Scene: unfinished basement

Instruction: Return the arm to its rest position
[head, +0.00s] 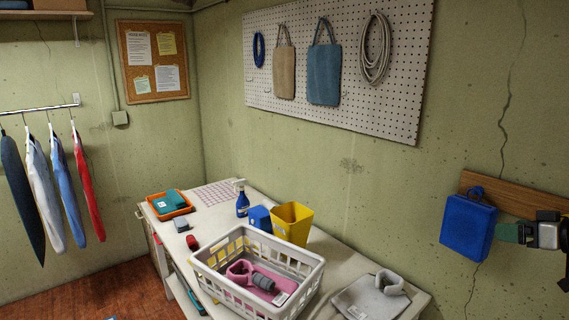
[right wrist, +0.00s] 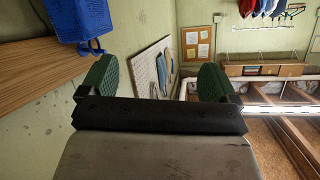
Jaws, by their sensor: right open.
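My right gripper (head: 508,233) is at the right edge of the head view, beside a blue case (head: 468,228) that hangs on a wooden wall rail (head: 525,202). In the right wrist view the green finger pads of my right gripper (right wrist: 156,78) stand wide apart with nothing between them. The blue case (right wrist: 78,20) hangs from a hook at the upper left there, outside the fingers and close to the left one. In the head view I cannot tell whether the gripper touches the case. My left gripper is not in view.
A white table (head: 345,262) holds a white basket (head: 252,304) with pink and grey items, a yellow bin (head: 293,222), a spray bottle (head: 242,200) and an orange tray (head: 158,208). A pegboard (head: 345,60) hangs above. Clothes (head: 62,190) hang at the left.

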